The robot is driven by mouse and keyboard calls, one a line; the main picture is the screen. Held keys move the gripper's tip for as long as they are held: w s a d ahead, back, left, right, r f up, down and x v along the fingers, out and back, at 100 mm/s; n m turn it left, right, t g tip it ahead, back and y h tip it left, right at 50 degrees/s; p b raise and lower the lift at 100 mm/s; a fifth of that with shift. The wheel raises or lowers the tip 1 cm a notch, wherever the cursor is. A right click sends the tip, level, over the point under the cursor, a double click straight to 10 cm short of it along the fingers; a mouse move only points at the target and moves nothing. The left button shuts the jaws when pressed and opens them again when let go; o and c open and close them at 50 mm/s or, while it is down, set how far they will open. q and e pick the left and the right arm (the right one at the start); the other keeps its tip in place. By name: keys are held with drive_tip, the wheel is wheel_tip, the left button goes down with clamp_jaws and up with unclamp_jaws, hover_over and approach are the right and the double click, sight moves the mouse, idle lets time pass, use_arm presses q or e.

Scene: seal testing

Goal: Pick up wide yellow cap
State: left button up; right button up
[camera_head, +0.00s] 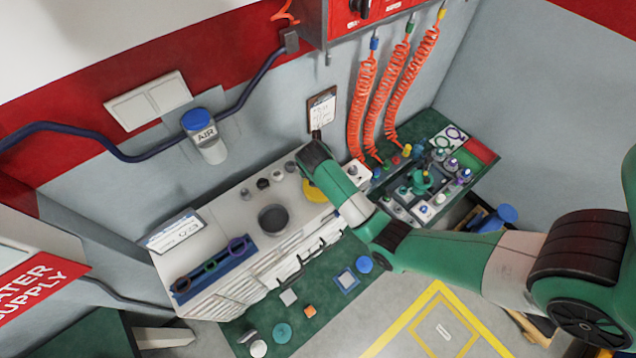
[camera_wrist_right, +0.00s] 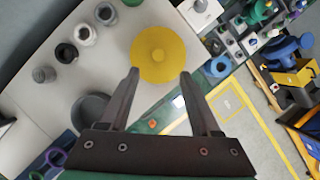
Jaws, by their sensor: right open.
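In the head view only part of the cap (camera_head: 313,196) shows beside my right arm. My right gripper (camera_wrist_right: 159,74) is open and empty. In the right wrist view its two fingertips overlap the lower left and lower right of the cap's outline; I cannot tell how high they are above it. In the head view the right fingers are mostly hidden by the wrist. My left gripper is not in view.
Several small grey, white and black fittings (camera_wrist_right: 66,52) stand on the cabinet top left of the cap. A dark round dish (camera_head: 273,219) is nearby. A blue holder (camera_head: 214,268) with rings lies at the left end. Orange coiled hoses (camera_head: 362,105) hang behind, right of my wrist.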

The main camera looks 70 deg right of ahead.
sight(313, 194)
drive_tip(key=b+x, duration=0.1)
drive_tip(key=x, duration=0.8)
drive_tip(key=shift+w+r, duration=0.1)
drive_tip(key=shift+w, duration=0.1)
drive_tip(key=shift+r, duration=0.1)
clamp_jaws()
